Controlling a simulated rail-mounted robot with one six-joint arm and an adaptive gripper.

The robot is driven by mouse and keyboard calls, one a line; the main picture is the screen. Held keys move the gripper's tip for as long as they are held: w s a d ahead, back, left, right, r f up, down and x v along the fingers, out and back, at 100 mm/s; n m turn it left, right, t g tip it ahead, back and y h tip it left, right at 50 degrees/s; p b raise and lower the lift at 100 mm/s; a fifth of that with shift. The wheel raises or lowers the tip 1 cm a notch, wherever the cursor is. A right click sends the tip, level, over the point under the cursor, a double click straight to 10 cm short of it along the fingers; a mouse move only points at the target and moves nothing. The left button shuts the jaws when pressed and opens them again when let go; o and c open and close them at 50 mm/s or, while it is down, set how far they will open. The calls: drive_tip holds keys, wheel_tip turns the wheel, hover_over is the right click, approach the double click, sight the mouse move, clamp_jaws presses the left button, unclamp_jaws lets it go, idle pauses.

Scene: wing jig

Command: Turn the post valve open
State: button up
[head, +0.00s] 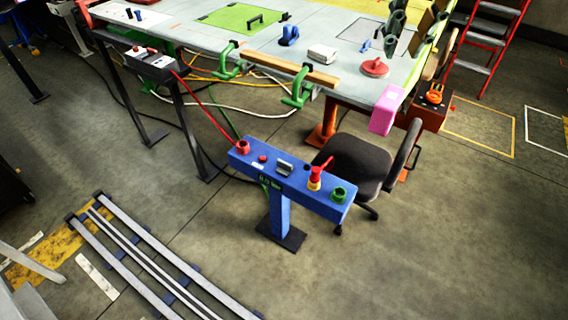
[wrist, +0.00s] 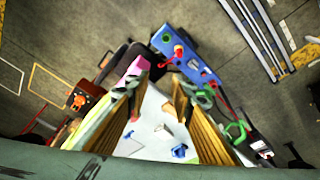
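The blue post (head: 281,213) stands on the floor in front of the table, with a blue beam on top. On its right part is a valve (head: 316,178) with a yellow body and a red handle; the handle tilts up to the right. A green knob (head: 338,194) sits to its right, a red fitting (head: 242,147) at the left end. In the wrist view the valve (wrist: 178,50) is small, beyond the fingers. My gripper (head: 403,48) hangs over the table's right end, away from the post. Its two fingers (wrist: 160,85) are spread and nothing shows between their tips.
The table (head: 190,35) carries a blue part, a white box and a red disc (head: 375,66). A pink block (head: 385,110) and an orange-knobbed box (head: 434,97) are at its right corner. A dark chair (head: 345,163) stands right behind the post. Floor in front is open.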

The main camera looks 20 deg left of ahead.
drive_tip(key=w+a+f+n, duration=0.1)
drive_tip(key=w+a+f, duration=0.2)
drive_tip(key=w+a, duration=0.35)
drive_tip(key=w+a+f+n, duration=0.1)
drive_tip(key=w+a+f, duration=0.2)
drive_tip(key=w+a, duration=0.35)
drive_tip(key=n+g+h+b, duration=0.1)
drive_tip(key=n+g+b, duration=0.1)
drive_tip(key=n, duration=0.2)
hover_over(285, 162)
drive_tip(key=w, duration=0.3)
wheel_tip(285, 162, down, 22)
drive_tip(key=f, duration=0.1)
drive_tip(key=a+f+n+h+b, duration=0.1)
drive_tip(key=f, duration=0.7)
drive_tip(key=s+a+f+n+g+h+b, duration=0.1)
drive_tip(key=f+n, duration=0.1)
drive_tip(key=f, duration=0.7)
drive_tip(key=s+a+f+n+g+h+b, duration=0.1)
drive_tip(key=f+b, duration=0.1)
drive_tip(key=f, duration=0.6)
drive_tip(key=shift+s+f+n+h, duration=0.1)
drive_tip(key=shift+f+n+h, duration=0.3)
drive_tip(key=shift+d+f, duration=0.1)
drive_tip(key=shift+f, duration=0.4)
drive_tip(key=shift+s, duration=0.1)
drive_tip(key=shift+f, duration=0.15)
drive_tip(key=shift+b+x, duration=0.8)
drive_tip(key=shift+x, duration=2.8)
drive_tip(key=shift+s+d, duration=0.1)
